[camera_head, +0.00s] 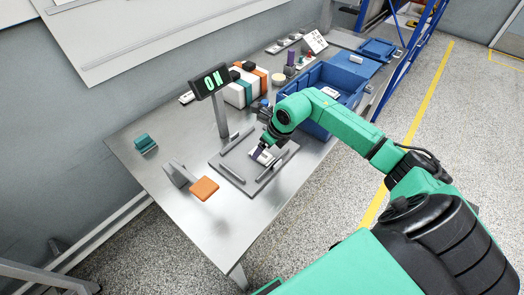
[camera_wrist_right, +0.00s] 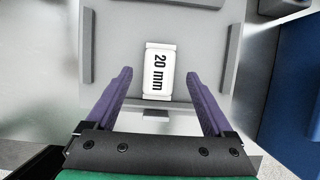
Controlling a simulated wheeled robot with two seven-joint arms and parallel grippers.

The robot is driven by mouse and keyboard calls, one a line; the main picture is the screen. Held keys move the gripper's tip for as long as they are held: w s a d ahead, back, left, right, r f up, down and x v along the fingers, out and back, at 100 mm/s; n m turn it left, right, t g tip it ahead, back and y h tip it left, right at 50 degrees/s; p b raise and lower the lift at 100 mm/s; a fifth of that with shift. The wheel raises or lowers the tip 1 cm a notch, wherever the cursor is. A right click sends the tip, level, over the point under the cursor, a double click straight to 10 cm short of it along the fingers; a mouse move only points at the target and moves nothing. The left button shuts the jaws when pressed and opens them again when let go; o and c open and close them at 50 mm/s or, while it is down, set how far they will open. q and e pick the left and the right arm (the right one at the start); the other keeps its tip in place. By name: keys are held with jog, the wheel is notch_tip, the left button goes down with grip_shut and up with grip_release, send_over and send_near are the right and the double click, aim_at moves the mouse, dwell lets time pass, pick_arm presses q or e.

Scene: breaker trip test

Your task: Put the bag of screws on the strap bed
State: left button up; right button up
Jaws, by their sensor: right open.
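A white bag of screws (camera_wrist_right: 160,58) labelled "20 mm" lies on the grey strap bed (camera_wrist_right: 202,25), between its raised side bars. In the head view the bag (camera_head: 266,158) is partly hidden by my right gripper (camera_head: 260,153). The strap bed (camera_head: 231,166) is a flat plate with raised bars on the metal table. My right gripper's purple fingers (camera_wrist_right: 157,78) are open, one on each side of the bag's near end, with visible gaps. My left gripper is not in view.
A display reading "ON" (camera_head: 213,83) stands on a post behind the bed. A blue bin (camera_head: 318,76) holding a white item stands behind my right arm.

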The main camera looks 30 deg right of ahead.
jog(key=b+v, duration=0.1)
jog(key=v, duration=0.8)
jog(key=shift+b, duration=0.3)
jog(key=shift+s+r, duration=0.1)
